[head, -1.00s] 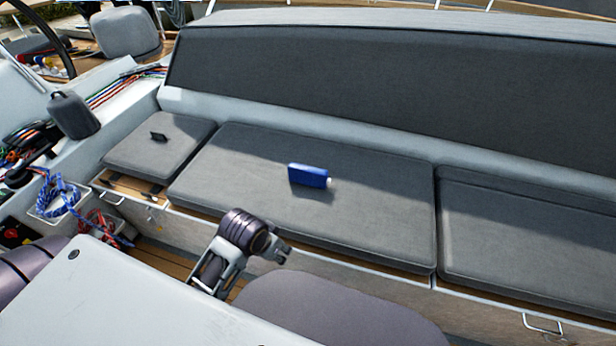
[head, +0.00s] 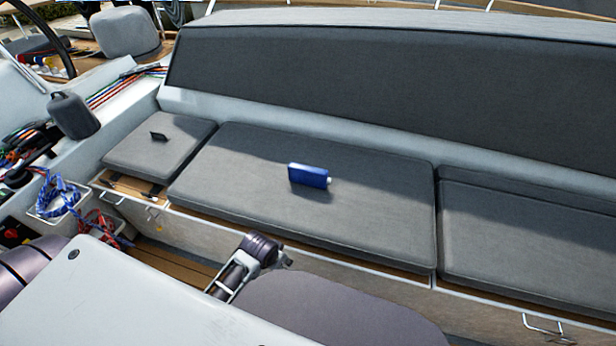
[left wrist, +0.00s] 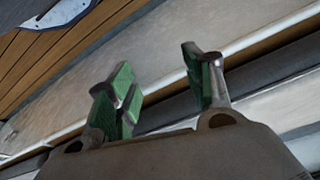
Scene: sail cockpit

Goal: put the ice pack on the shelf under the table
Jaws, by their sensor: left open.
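The blue ice pack (head: 308,176), with a white end at its right, rests on the long middle seat cushion (head: 380,205). The white table (head: 130,305) fills the lower left of the head view; the shelf under it is hidden. My left arm shows beyond the table's edge, its end (head: 280,261) low in front of the bench and well short of the ice pack. In the left wrist view my left gripper (left wrist: 162,78) is open, its green-padded fingers apart with nothing between them. My right gripper is not in view.
Bins with blue rope (head: 57,190) and red rope (head: 97,222) are at the left. The bench front has metal handles (head: 542,325). The cushion around the ice pack is clear.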

